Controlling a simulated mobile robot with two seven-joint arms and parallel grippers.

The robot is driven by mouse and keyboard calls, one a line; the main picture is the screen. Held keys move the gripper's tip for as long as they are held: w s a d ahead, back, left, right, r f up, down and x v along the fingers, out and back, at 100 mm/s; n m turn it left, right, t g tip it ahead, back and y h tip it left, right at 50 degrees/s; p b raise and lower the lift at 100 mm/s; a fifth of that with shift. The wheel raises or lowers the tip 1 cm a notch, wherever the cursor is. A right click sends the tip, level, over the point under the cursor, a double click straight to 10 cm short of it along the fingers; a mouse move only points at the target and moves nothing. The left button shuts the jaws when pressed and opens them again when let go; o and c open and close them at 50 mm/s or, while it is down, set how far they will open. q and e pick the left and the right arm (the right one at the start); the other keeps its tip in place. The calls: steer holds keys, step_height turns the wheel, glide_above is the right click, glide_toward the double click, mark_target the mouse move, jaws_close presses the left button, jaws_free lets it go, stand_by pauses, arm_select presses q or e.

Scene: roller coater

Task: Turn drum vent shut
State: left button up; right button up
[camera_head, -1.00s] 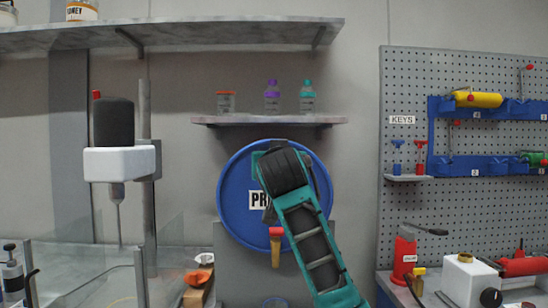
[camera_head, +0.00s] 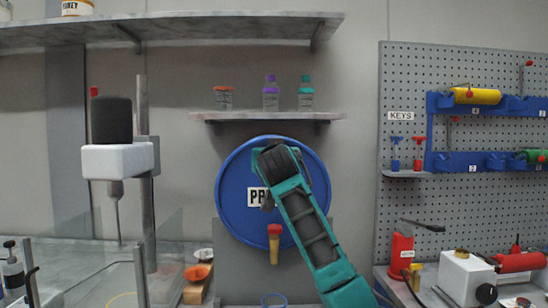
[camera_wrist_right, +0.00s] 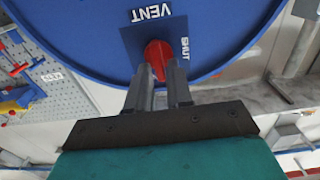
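The blue drum (camera_head: 232,215) stands upright against the back wall, its round face towards me. In the right wrist view a red vent knob (camera_wrist_right: 158,54) sits on a dark blue plate (camera_wrist_right: 130,42) on the drum face (camera_wrist_right: 75,30). The plate reads VENT above the knob and SHUT to its right. My right gripper (camera_wrist_right: 161,70) has its two fingers close together, one on each side of the knob's lower end, and looks shut on it. In the head view my right arm hides the vent. My left gripper is not in view.
A tap with a red and yellow handle (camera_head: 274,240) hangs below the drum's middle. A small shelf (camera_head: 265,116) with several bottles is just above the drum. A pegboard (camera_head: 400,75) with rollers and a cluttered bench are at right; a stirrer (camera_head: 118,160) stands at left.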

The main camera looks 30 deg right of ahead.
jaws_close()
steer(key=shift+n, duration=0.4)
steer(key=shift+w+a+f+n, duration=0.1)
steer(key=shift+a+f+n, duration=0.1)
steer(key=shift+n, duration=2.65)
steer(key=shift+w+a+f+n, duration=0.1)
steer(key=shift+a+f+n, duration=0.1)
steer(key=shift+n, duration=2.7)
steer(key=shift+w+a+f+n, duration=0.1)
steer(key=shift+f+n, duration=0.1)
steer(key=shift+n, duration=2.65)
